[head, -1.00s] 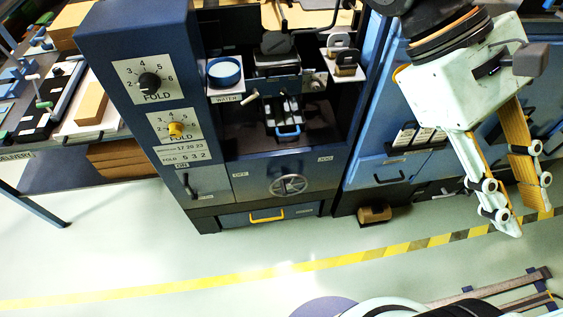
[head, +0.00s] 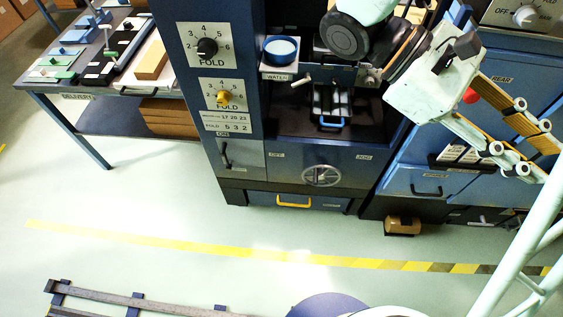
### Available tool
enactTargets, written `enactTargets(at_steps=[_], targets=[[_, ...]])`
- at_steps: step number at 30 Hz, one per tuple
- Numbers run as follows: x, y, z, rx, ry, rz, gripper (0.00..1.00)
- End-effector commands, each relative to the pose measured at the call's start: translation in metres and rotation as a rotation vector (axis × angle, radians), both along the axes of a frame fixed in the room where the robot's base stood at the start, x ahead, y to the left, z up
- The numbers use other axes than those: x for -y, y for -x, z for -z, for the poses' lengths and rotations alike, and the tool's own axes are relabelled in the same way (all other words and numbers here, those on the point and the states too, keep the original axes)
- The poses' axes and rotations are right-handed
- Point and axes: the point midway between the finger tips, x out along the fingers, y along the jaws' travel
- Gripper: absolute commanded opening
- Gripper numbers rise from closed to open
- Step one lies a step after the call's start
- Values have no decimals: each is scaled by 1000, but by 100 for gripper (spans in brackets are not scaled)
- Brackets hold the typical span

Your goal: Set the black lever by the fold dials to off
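The black lever (head: 226,155) is on a grey panel at the lower left of the dark blue machine, below the fold dials. It stands roughly upright, under a small label that seems to read ON. Another small label, too small to read surely, is to its right. The upper fold dial (head: 207,47) has a black knob and the lower fold dial (head: 223,97) a yellow one. My gripper (head: 536,148) is at the far right, well away from the lever. Its two fingers are apart with nothing between them.
A handwheel (head: 321,175) and a yellow drawer handle (head: 293,205) are right of and below the lever. A water dish (head: 281,49) sits on a shelf above. The delivery table (head: 130,87) stands at the left.

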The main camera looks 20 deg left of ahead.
Motion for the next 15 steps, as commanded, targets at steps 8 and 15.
enactTargets(at_steps=[8, 15], targets=[[-34, -50, 14, -36, 66, -158, 25], [-68, -90, 29, -61, 121, -292, 25]])
